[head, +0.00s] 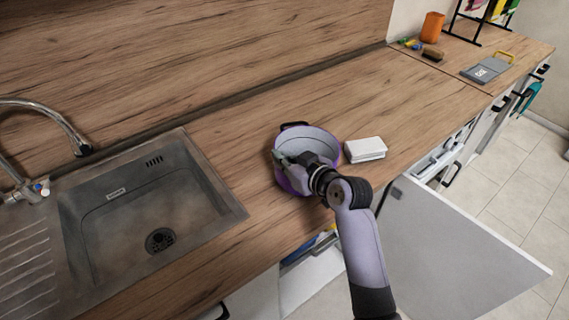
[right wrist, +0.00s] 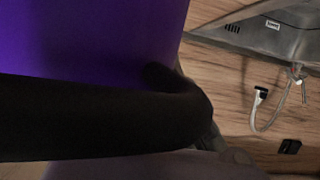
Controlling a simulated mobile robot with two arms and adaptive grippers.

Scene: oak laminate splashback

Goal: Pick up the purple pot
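The purple pot (head: 318,139) stands upright on the wooden counter right of the sink, with a pale grey inside and a black handle on its far side. In the head view my right gripper (head: 284,160) reaches over the pot from the front right, its fingertips by the pot's left rim. The right wrist view is filled by the pot's purple wall (right wrist: 95,38) and a thick black bar, likely a handle, very close to the camera. The fingers are mostly hidden, so I cannot tell whether they grip. My left gripper is not in view.
A white box (head: 365,149) lies just right of the pot. The sink (head: 150,205) and tap (head: 45,125) are at the left. A cabinet door (head: 450,255) stands open below.

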